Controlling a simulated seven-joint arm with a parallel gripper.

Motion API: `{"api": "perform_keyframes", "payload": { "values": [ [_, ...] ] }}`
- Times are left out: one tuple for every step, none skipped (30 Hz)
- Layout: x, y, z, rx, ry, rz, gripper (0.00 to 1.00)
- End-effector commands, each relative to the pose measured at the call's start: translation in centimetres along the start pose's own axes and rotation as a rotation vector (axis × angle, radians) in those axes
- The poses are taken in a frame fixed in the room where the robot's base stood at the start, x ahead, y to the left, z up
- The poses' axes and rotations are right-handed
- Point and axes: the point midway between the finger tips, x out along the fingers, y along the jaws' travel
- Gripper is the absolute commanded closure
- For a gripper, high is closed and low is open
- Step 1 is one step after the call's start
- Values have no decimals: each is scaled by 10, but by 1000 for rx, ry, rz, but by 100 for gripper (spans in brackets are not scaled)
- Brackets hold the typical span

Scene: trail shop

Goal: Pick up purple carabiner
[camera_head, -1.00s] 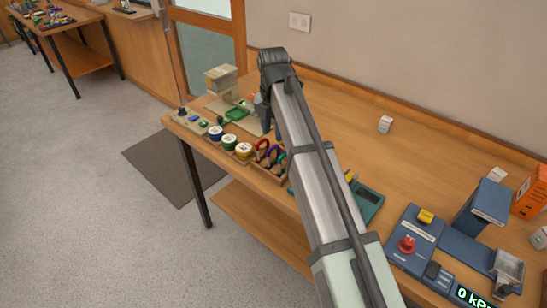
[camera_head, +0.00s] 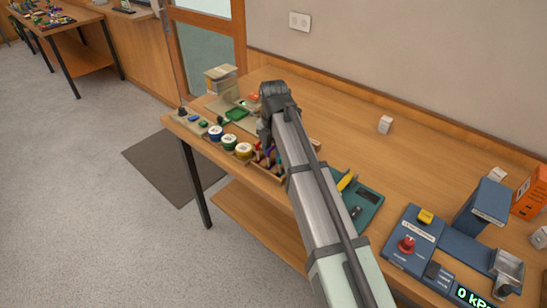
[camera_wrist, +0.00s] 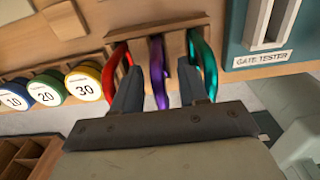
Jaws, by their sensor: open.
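The purple carabiner (camera_wrist: 157,72) hangs in the middle of a wooden rack (camera_wrist: 150,30), between a red carabiner (camera_wrist: 117,70) and a teal carabiner (camera_wrist: 206,65). My gripper (camera_wrist: 158,80) is open in the wrist view, with one finger on each side of the purple carabiner. The left finger overlaps the red carabiner in the picture, and the right finger lies close to the teal one. Whether the fingers touch any carabiner cannot be told. In the head view my arm partly covers the rack (camera_head: 268,172).
Round blue, green and yellow weights (camera_wrist: 83,82) stand left of the rack. A teal gate tester (camera_wrist: 268,35) stands close on its right. On the bench (camera_head: 345,140) further right is a blue device (camera_head: 410,245) with a red knob.

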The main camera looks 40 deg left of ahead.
Motion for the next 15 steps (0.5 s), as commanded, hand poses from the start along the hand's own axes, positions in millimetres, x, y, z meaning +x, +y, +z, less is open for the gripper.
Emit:
{"api": "perform_keyframes", "payload": {
  "values": [
    [0,0,0,0,0,0,57],
    [0,0,0,0,0,0,57],
    [0,0,0,0,0,0,57],
    [0,0,0,0,0,0,57],
    [0,0,0,0,0,0,60],
    [-1,0,0,0,0,0,64],
    [-1,0,0,0,0,0,67],
    [-1,0,0,0,0,0,70],
    [-1,0,0,0,0,0,74],
    [-1,0,0,0,0,0,77],
    [-1,0,0,0,0,0,79],
    [-1,0,0,0,0,0,83],
    [-1,0,0,0,0,0,86],
    [-1,0,0,0,0,0,89],
    [-1,0,0,0,0,0,93]
  ]
}}
